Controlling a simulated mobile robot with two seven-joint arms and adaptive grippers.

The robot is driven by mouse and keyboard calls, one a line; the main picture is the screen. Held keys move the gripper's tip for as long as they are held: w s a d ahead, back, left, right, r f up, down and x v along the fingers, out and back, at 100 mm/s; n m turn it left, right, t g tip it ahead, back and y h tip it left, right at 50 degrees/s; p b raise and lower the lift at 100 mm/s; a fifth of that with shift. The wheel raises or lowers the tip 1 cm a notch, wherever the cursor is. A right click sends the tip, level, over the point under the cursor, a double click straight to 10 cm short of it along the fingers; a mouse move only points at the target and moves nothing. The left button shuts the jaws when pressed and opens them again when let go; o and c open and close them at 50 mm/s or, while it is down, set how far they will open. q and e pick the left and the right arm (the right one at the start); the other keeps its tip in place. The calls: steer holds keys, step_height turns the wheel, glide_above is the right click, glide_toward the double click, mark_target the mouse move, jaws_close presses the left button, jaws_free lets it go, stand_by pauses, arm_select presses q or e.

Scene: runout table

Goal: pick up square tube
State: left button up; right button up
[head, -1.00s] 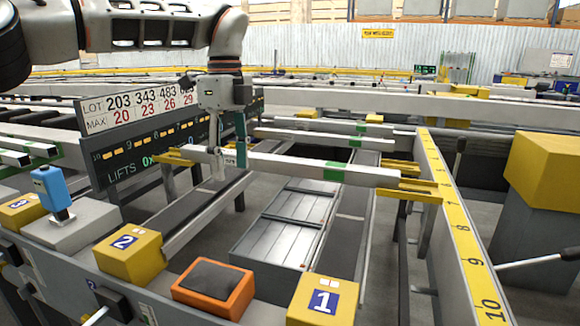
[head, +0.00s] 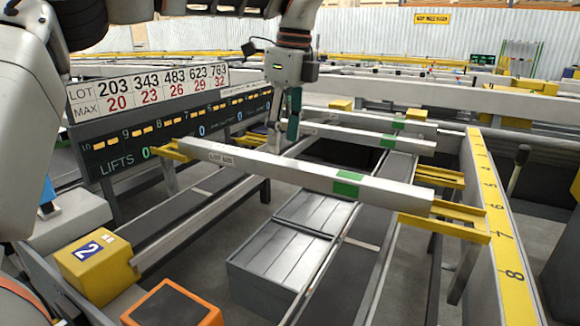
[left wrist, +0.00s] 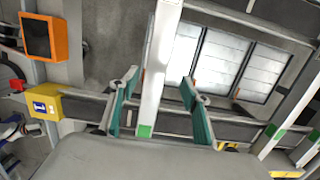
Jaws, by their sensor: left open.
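The nearest square tube (head: 300,172) is a long pale grey bar with a green band and a small label. It lies level across yellow supports at left and right. My left gripper (head: 284,132) is open, pointing down behind the tube's upper edge, left of the green band; its lower fingertips are partly hidden. In the left wrist view the tube (left wrist: 154,75) runs between the open teal fingers (left wrist: 160,78). I cannot tell whether the fingers reach down around it or stay above it. Two more tubes with green bands (head: 365,137) lie behind. My right gripper is not visible.
A yellow numbered rail (head: 500,225) runs along the right. A dark board reading LIFTS (head: 180,130) stands at the left. Grey metal boxes (head: 285,250) sit below the tube. A yellow block marked 2 (head: 95,268) and an orange-framed panel (head: 172,308) are in front.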

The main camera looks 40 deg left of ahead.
mark_target(281, 160)
arm_select(q)
steer(key=shift+s+f, duration=0.2)
steer(key=shift+f, duration=0.6)
step_height(281, 160, down, 5)
steer(key=shift+s+a+r+b, duration=0.1)
steer(key=shift+s+b, duration=0.05)
steer(key=shift+b, duration=0.45)
steer(key=shift+r, duration=0.1)
steer(key=shift+c, duration=0.8)
jaws_close()
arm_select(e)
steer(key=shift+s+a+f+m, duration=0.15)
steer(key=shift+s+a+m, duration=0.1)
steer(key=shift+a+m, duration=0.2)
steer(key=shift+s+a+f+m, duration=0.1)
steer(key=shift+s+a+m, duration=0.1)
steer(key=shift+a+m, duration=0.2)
